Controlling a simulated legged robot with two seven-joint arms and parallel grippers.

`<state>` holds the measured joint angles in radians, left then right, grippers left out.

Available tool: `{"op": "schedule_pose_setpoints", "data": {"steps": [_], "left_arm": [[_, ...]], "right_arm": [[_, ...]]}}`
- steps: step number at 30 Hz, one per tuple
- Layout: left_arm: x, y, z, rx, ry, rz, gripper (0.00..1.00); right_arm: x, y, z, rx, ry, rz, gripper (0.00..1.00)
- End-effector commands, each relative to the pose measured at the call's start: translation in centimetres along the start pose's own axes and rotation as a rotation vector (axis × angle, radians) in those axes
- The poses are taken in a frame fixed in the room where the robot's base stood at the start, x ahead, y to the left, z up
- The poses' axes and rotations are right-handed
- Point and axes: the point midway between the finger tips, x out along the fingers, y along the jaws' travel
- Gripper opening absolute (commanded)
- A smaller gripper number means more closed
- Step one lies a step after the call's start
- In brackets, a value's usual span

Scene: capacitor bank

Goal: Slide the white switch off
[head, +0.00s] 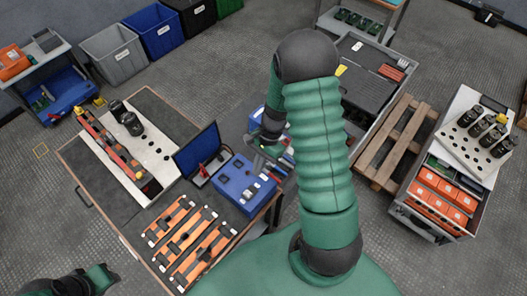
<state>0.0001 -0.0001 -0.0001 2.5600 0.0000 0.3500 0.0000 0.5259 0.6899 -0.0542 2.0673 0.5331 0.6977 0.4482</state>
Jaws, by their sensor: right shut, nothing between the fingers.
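A blue box (234,192) with small black and white parts on top sits at the right side of the workbench. Small white pieces (264,178) show on its right part. I cannot tell which of them is the white switch or how it is set. My right arm rises through the middle of the view and bends down at its black elbow. My right gripper (268,149) is near the far right corner of the bench, beyond the blue box, small and partly hidden. It is shut and empty. Part of my left arm shows at the bottom left; its gripper is not in view.
A cart (371,66), a wooden pallet (396,143) and another cart (437,195) stand right.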

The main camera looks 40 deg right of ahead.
Motion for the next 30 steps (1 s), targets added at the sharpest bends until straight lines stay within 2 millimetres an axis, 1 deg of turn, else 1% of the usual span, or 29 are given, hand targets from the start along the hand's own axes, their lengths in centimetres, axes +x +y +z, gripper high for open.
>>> {"op": "schedule_pose_setpoints", "data": {"steps": [1,6,9,11,15,27,29,30], "left_arm": [[0.1,0.0,0.0,0.0,0.0,0.0,0.32],[0.1,0.0,0.0,0.0,0.0,0.0,0.32],[0.2,0.0,0.0,0.0,0.0,0.0,0.32],[0.2,0.0,0.0,0.0,0.0,0.0,0.32],[0.2,0.0,0.0,0.0,0.0,0.0,0.32],[0.2,0.0,0.0,0.0,0.0,0.0,0.32],[0.1,0.0,0.0,0.0,0.0,0.0,0.32],[0.1,0.0,0.0,0.0,0.0,0.0,0.32]], "right_arm": [[-1.4,-0.2,-0.2,-0.001,0.005,-0.005,0.0],[-5.1,-0.1,-0.3,0.0,0.005,-0.004,0.0],[-6.7,-0.2,-0.4,0.002,0.005,-0.004,0.0],[-7.3,-0.1,-0.3,0.002,0.005,-0.003,0.0],[-7.8,0.0,-0.3,0.002,0.003,-0.001,0.0],[-7.8,-0.1,-0.3,-0.001,0.005,-0.001,0.0],[-7.8,-0.2,0.3,-0.043,0.022,0.003,0.0],[-7.7,-0.2,1.2,-0.111,0.046,0.013,0.0]]}}
